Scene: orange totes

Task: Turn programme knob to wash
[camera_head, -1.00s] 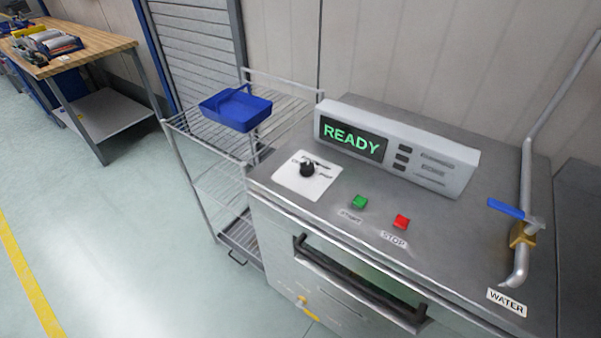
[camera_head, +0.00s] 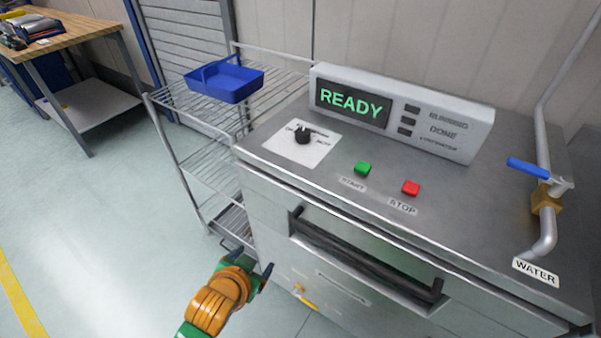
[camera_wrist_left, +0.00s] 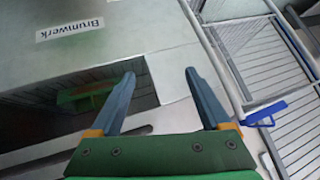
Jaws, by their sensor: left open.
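The black programme knob (camera_head: 302,135) sits on a white dial plate (camera_head: 322,151) at the left of the machine's steel top. Its pointer direction is too small to tell. The display (camera_head: 352,103) reads READY. My left gripper (camera_head: 258,270) is in front of the machine, below and to the left of the door handle, well below the knob and apart from it. In the left wrist view my left gripper (camera_wrist_left: 160,78) is open, with nothing between its fingers. The knob is not in that view. My right gripper is in neither view.
Green start (camera_head: 363,168) and red stop (camera_head: 411,187) buttons lie right of the dial. A door handle (camera_head: 365,258) crosses the front. A water pipe with a blue lever (camera_head: 528,168) stands at right. A wire rack (camera_head: 205,110) with a blue tray (camera_head: 225,80) stands at left.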

